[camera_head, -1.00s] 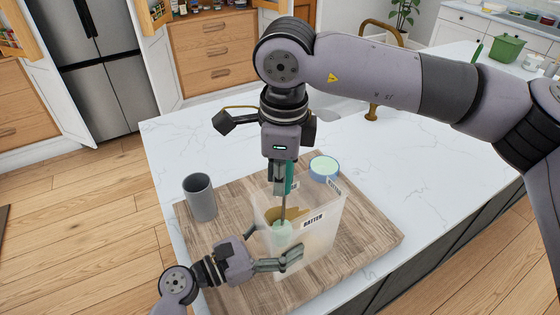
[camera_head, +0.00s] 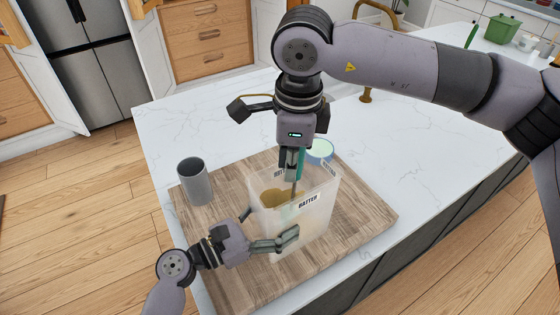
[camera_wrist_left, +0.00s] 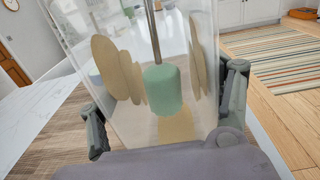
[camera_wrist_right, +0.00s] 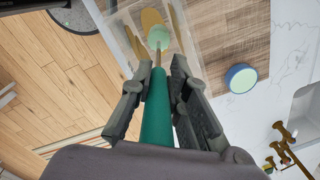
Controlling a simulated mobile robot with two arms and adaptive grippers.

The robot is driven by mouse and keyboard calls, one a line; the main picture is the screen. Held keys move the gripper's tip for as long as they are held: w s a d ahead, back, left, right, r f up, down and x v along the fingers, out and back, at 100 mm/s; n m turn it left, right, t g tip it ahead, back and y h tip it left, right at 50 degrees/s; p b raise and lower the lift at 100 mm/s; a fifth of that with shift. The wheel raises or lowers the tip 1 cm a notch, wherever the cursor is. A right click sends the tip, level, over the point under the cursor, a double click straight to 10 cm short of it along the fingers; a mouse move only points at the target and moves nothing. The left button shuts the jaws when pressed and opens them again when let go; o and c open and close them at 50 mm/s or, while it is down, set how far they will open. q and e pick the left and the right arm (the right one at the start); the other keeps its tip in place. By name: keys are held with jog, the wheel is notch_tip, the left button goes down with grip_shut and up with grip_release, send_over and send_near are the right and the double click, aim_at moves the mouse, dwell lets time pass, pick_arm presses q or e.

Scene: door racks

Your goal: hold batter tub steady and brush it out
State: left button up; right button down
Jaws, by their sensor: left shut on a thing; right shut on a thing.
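The batter tub (camera_head: 322,212), clear with BATTER labels, stands upright on the wooden board. Tan batter patches (camera_wrist_left: 114,68) mark its inner walls and floor. My left gripper (camera_head: 272,240) is shut on the tub low down, its fingers on either side in the left wrist view (camera_wrist_left: 165,120). My right gripper (camera_head: 292,165) is above the tub, shut on the green handle (camera_wrist_right: 157,110) of the brush. The brush's thin metal shaft (camera_wrist_left: 152,35) runs down into the tub. Its pale green head (camera_wrist_left: 163,88) is inside, near the batter patches.
A grey cup (camera_head: 194,182) stands at the board's left corner. A round blue tub with pale green contents (camera_head: 320,150) is behind the batter tub, and it also shows in the right wrist view (camera_wrist_right: 241,78). The wooden board (camera_head: 355,220) is bare at right. A brass tap (camera_head: 366,85) stands farther back.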

jog(key=shift+d, duration=0.35)
jog(key=shift+w+d, duration=0.45)
jog(key=shift+d, duration=0.2)
jog(key=shift+w+d, duration=0.45)
jog(key=shift+d, duration=0.15)
jog(key=shift+s+d, duration=0.1)
jog(key=shift+s, duration=0.1)
jog(key=shift+s+r, duration=0.55)
jog(key=shift+r, duration=3.7)
notch_tip(320, 180, down, 9)
jog(key=shift+d+r, duration=0.2)
jog(key=shift+d, duration=0.2)
